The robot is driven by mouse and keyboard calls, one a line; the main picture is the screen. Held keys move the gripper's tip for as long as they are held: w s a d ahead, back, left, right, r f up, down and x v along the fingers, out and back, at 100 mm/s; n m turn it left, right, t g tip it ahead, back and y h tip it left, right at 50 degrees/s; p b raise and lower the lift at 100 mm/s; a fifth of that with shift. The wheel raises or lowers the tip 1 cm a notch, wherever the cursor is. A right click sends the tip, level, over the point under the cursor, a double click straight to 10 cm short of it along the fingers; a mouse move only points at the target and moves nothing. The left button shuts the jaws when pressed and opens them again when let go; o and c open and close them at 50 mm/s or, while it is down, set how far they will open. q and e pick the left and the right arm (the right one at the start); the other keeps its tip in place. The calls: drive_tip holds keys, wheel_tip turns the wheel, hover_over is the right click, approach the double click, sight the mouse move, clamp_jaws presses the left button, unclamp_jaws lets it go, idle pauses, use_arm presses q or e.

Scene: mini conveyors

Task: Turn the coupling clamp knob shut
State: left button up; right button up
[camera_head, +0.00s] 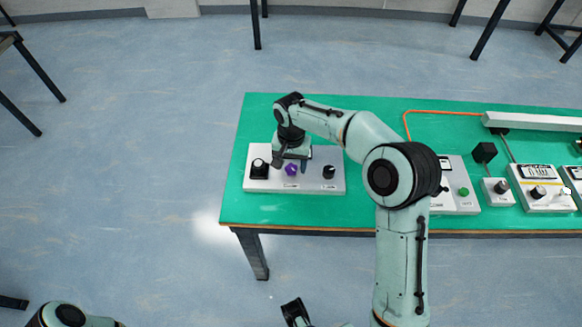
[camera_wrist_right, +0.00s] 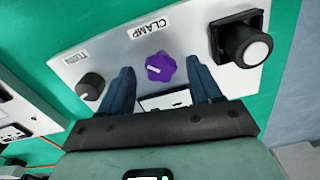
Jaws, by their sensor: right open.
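The purple clamp knob (camera_head: 291,170) sits on a pale panel (camera_head: 320,183) at the left end of the green table. In the right wrist view the knob (camera_wrist_right: 160,67) has a white pointer line and is next to the label "CLAMP" (camera_wrist_right: 148,28).
The panel also bears a black square-based button (camera_wrist_right: 242,40) and a black knob (camera_wrist_right: 91,86) marked "TURN". More control boxes (camera_head: 540,187) and a long pale bar (camera_head: 530,122) stand to the right. Bare green table (camera_head: 262,112) lies behind the panel.

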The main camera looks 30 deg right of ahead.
drive_tip(key=shift+f, duration=0.95)
drive_tip(key=shift+c, duration=0.4)
drive_tip(key=c, duration=1)
